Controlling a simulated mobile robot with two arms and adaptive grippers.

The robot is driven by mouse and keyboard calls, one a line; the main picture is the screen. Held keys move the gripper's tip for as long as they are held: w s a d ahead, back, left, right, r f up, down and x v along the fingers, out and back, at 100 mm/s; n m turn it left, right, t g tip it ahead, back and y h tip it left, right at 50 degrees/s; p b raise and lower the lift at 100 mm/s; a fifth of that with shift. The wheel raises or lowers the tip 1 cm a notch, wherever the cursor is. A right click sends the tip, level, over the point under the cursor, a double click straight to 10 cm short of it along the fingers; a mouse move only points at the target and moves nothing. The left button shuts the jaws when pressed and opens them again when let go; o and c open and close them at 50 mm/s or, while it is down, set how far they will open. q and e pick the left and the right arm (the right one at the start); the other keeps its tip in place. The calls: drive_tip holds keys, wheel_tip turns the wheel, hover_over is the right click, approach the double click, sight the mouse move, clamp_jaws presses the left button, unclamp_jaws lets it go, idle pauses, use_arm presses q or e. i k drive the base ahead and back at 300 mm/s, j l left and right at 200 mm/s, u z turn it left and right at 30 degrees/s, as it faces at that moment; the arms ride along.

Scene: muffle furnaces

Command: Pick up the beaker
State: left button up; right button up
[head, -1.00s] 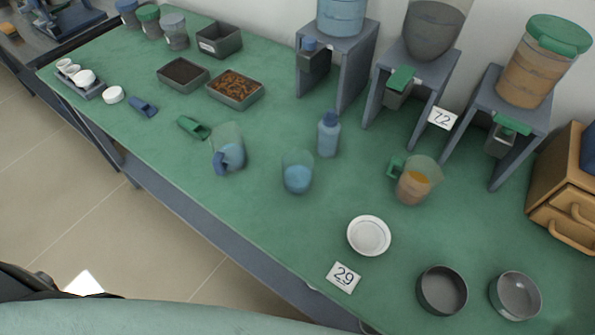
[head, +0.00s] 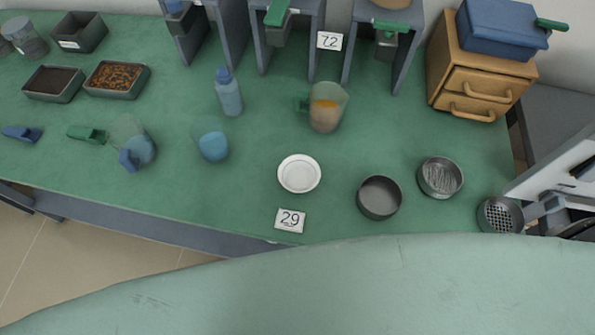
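A clear beaker (head: 212,140) with blue liquid and no visible handle stands upright on the green bench top (head: 240,190), left of the middle in the head view. To its left stands a clear jug (head: 138,143) with a blue handle and blue contents. To its right stands a clear jug (head: 327,108) with a green handle and orange contents. A blue bottle (head: 229,95) stands behind the beaker. Neither of my grippers is in view, and nothing touches the beaker.
Round metal pans (head: 379,197) and a sieve (head: 500,215) are farther right. Grey dispenser stands (head: 237,40) and a wooden drawer box (head: 475,80) line the back. Bench in front of the beaker is clear.

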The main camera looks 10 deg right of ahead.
sight(207, 132)
drive_tip(key=k+u, duration=0.25)
drive_tip(key=k, duration=0.2)
drive_tip(key=k+j+u, duration=0.2)
drive_tip(key=k, duration=0.25)
